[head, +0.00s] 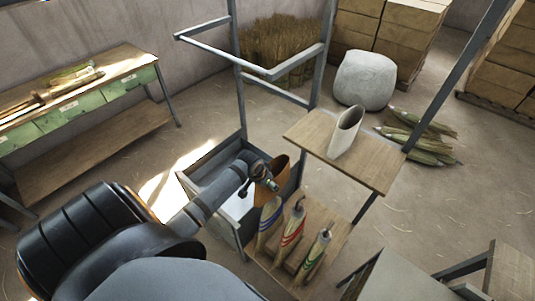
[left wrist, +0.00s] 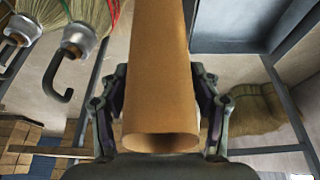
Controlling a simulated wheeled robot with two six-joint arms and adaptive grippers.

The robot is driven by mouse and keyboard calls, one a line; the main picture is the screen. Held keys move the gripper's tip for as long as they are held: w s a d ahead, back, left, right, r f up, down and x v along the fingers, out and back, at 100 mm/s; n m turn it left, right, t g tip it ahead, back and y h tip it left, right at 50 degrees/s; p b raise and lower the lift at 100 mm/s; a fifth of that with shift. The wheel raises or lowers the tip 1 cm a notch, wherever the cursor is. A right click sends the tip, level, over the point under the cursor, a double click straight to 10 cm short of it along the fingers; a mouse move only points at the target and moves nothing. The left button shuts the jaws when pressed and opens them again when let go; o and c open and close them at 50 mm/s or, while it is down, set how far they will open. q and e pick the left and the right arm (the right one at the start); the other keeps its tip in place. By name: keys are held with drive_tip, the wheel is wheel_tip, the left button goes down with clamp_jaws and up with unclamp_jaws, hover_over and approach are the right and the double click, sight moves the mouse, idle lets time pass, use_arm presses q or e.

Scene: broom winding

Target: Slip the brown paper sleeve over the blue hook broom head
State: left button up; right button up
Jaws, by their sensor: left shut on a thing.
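The brown paper sleeve (head: 279,178) is in my left gripper (head: 264,178), just above and beside the blue hook broom head (head: 270,217) in the head view. In the left wrist view, the fingers of my left gripper (left wrist: 160,108) are closed on both sides of the sleeve (left wrist: 160,65), whose open end faces the camera. The blue broom head stands at the left of the row, apart from the sleeve's visible part; its top is close to the gripper. I cannot make out the blue broom in the left wrist view. My right gripper is not in view.
A red-banded broom head (head: 292,228) and a green-banded one (head: 315,250) stand beside the blue one on the wooden stand. A grey bin (head: 222,222) is to the left. A pale sleeve-like scoop (head: 345,132) stands on a small wooden shelf (head: 372,166) behind.

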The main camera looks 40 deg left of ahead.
use_arm(q)
drive_tip(key=shift+f+b, duration=0.35)
drive_tip(key=shift+f, duration=0.6)
drive_tip(key=b, duration=0.5)
hover_over(266, 211)
drive_tip(key=shift+w+f, duration=0.15)
drive_tip(key=shift+f, duration=1.35)
drive_tip(key=shift+w+f, duration=0.15)
drive_tip(key=shift+f, duration=1.3)
drive_tip(key=shift+w+f, duration=0.15)
drive_tip(key=shift+f, duration=1.35)
drive_tip(key=shift+f+b, duration=4.5)
drive_tip(key=shift+f, duration=2)
drive_tip(key=shift+f, duration=0.1)
